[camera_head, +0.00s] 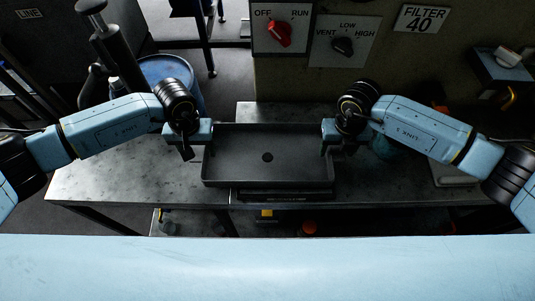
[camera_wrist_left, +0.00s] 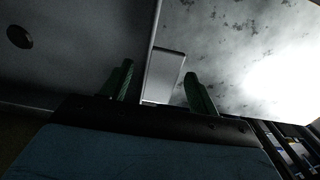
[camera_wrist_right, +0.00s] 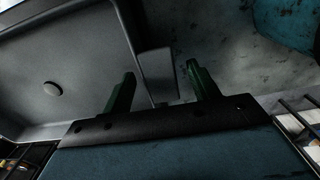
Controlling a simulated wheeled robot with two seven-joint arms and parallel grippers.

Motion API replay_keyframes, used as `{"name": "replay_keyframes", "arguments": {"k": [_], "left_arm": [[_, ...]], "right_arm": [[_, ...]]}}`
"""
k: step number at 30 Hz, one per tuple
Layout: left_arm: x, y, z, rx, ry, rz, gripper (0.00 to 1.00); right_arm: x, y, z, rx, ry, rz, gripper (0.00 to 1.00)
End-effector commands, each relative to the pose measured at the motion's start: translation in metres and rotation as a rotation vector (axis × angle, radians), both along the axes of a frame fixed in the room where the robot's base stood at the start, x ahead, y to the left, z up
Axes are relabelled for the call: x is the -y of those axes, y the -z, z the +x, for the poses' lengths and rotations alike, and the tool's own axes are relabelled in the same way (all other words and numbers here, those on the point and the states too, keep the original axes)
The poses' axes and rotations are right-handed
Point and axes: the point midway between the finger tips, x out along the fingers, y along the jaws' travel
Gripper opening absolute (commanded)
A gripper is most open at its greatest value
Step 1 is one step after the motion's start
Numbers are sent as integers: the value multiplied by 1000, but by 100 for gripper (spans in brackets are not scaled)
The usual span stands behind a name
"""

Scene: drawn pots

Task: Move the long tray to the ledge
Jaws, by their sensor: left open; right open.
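The long tray (camera_head: 240,168) is dark grey and shallow, with a round dark spot in its floor, and lies level at the middle of the worktop. My left gripper (camera_head: 203,145) is at its left end; in the left wrist view its open fingers (camera_wrist_left: 160,72) stand either side of the tray's end tab (camera_wrist_left: 165,78). My right gripper (camera_head: 332,143) is at the right end; in the right wrist view its open fingers (camera_wrist_right: 161,72) straddle the other tab (camera_wrist_right: 157,72). Neither visibly grips. I cannot tell for certain which surface is the ledge.
The grey worktop (camera_head: 110,178) has free room left and right of the tray. A flat grey surface (camera_head: 270,111) lies behind the tray, below a panel with a red knob (camera_head: 279,34) and a black knob (camera_head: 342,46). A blue drum (camera_head: 168,72) stands back left.

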Motion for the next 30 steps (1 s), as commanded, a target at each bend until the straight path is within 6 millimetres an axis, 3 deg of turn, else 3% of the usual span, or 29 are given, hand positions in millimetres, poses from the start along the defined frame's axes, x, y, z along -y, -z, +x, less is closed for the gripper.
{"name": "replay_keyframes", "arguments": {"k": [12, 26, 30], "left_arm": [[0, 7, 0, 1, 0, 0, 60], [0, 7, 0, 1, 0, 0, 1], [0, 7, 0, 1, 0, 0, 0]], "right_arm": [[0, 7, 0, 1, 0, 0, 60], [0, 7, 0, 1, 1, 0, 1], [0, 7, 0, 1, 1, 0, 0]]}}
